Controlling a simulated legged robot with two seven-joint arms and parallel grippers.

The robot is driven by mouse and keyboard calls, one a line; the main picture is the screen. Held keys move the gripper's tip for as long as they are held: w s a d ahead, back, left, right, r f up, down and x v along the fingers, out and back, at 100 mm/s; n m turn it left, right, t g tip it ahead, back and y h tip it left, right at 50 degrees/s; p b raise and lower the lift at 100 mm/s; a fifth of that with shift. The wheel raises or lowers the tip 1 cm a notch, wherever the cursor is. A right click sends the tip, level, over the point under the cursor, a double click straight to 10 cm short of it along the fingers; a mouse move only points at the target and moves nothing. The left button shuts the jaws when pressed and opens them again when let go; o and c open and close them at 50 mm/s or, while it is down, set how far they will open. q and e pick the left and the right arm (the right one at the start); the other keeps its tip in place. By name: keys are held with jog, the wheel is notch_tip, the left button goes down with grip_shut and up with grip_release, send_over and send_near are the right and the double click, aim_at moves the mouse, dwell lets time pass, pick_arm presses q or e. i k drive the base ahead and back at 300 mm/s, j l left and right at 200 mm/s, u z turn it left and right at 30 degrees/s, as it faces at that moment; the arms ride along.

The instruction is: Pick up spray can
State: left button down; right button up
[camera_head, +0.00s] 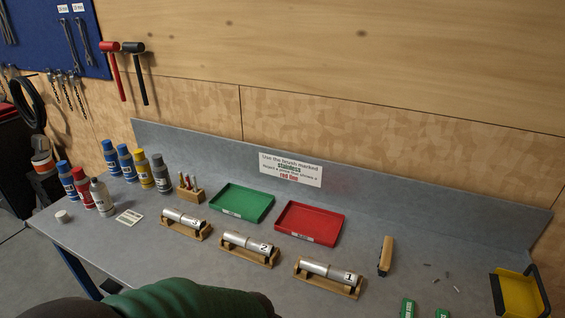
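A pale grey can with a narrow top (101,198) stands upright at the left end of the grey workbench (95,240). It looks like the spray can. A small white cap-like piece (62,216) lies on the bench to its left. Red bottles (82,188) and a blue bottle (65,177) stand close beside and behind it. Neither of my grippers shows in the head view.
Blue, yellow and dark bottles (145,170) stand behind. A white card (129,216), a wooden holder (190,188), green (240,218) and red (284,233) trays and numbered cylinders on wooden stands (330,290) lie rightward. The bench's front left is clear.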

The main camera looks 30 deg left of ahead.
aim_at(98, 190)
jog(key=u, duration=2.2)
jog(key=z, duration=0.5)
jog(key=i+j+z, duration=0.15)
jog(key=j+z, duration=0.3)
jog(key=i+j+z, duration=0.1)
jog(key=j+z, duration=0.75)
jog(key=j, duration=0.15)
jog(key=i+j, duration=0.1)
jog(key=j, duration=1.05)
jog(key=i+j+z, duration=0.1)
jog(key=j, duration=0.5)
